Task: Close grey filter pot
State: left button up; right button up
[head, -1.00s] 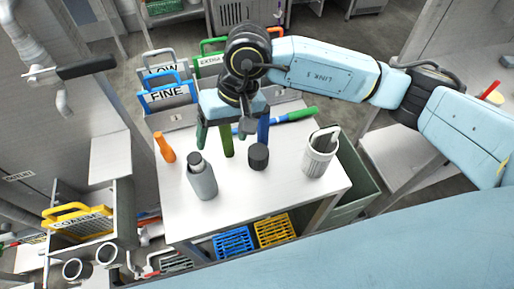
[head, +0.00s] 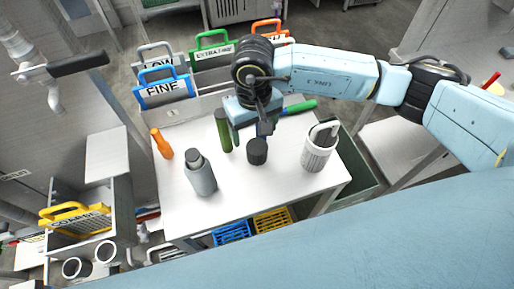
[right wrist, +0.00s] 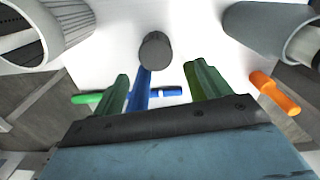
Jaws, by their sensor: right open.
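The grey pot (head: 202,178) stands upright at the left front of the white table, with a narrower dark part at its top. It also shows in the right wrist view (right wrist: 262,28). A short dark grey cylinder (head: 257,151), perhaps its lid, stands to its right and appears in the right wrist view (right wrist: 156,50). My right gripper (head: 252,128) is open above the table, just behind the dark cylinder. Its green fingers (right wrist: 160,90) are apart, and the dark cylinder lies beyond them. My left gripper is out of view.
An orange one (head: 162,144) is at the left edge. A white ribbed container (head: 317,152) stands at right. Labelled baskets (head: 166,92) line the back.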

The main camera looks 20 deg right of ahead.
aim_at(257, 146)
jog(key=shift+f, duration=1.5)
jog(key=f, duration=0.3)
jog(key=f+p, duration=0.1)
jog(key=f, duration=0.1)
jog(key=shift+w+d+f, duration=0.1)
jog(key=shift+w+d, duration=0.1)
jog(key=shift+d, duration=0.15)
jog(key=c, duration=1.1)
jog(key=shift+o, duration=0.2)
